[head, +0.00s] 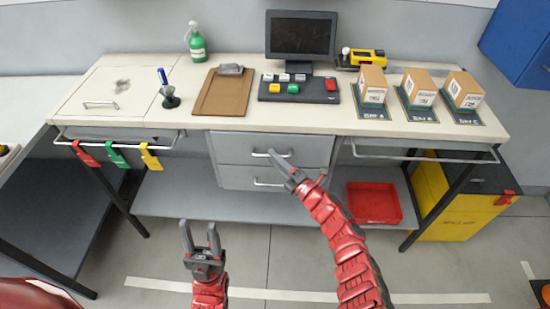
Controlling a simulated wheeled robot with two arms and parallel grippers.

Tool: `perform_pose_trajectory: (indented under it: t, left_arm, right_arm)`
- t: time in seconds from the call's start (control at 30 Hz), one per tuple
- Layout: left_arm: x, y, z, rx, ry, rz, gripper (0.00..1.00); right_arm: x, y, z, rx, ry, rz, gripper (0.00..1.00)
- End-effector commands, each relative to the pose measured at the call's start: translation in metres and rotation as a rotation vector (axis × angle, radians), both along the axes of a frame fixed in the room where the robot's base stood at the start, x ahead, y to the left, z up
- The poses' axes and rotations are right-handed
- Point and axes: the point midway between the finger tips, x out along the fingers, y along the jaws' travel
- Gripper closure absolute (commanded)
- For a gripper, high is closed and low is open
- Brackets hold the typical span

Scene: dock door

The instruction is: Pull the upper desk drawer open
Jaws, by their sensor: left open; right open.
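The upper desk drawer (237,149) is a grey front under the middle of the desk top, flush with the desk. Its bar handle (262,154) runs across the front. My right gripper (279,164) is at the right end of this handle, its fingertips close to the bar; whether they touch it I cannot tell. It is open. The lower drawer (236,177) sits beneath, also flush, with its own handle partly behind my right gripper. My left gripper (201,236) is open and empty, pointing forward, in front of and below the drawers.
The desk top (320,117) carries a clipboard (222,94), a monitor (300,35), a button panel (318,94) and several boxes. A red tray (374,204) sits on the lower shelf (170,203). The floor in front is open.

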Motion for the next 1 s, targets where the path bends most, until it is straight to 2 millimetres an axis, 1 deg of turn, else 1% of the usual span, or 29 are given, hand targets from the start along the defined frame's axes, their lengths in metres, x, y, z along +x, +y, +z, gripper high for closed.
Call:
perform_pose_trajectory:
  t: [0.1,0.37,0.47,0.6,0.63,1.0]
  left_arm:
    - [0.0000,0.0000,0.0006,0.000,0.000,0.000,0.50]
    - [0.0001,0.0000,0.0005,0.000,0.000,0.000,0.50]
    - [0.0000,0.0000,0.0005,0.000,0.000,0.000,0.50]
    - [0.0001,0.0000,0.0005,0.000,0.000,0.000,0.50]
    - [0.0000,0.0000,0.0005,0.000,0.000,0.000,0.50]
    - [0.0001,0.0000,0.0005,0.000,0.000,0.000,0.50]
  right_arm:
    - [0.0025,0.0032,0.0018,0.002,-0.001,0.000,0.55]
    - [0.0026,0.0033,0.0013,0.001,0.000,0.000,0.55]
    - [0.0026,0.0032,0.0013,0.002,-0.001,0.000,0.72]
    - [0.0025,0.0031,0.0012,0.001,0.000,0.000,0.97]
    - [0.0026,0.0030,0.0013,0.001,0.000,0.000,1.00]
    - [0.0025,0.0028,0.0013,0.002,-0.001,0.000,1.00]
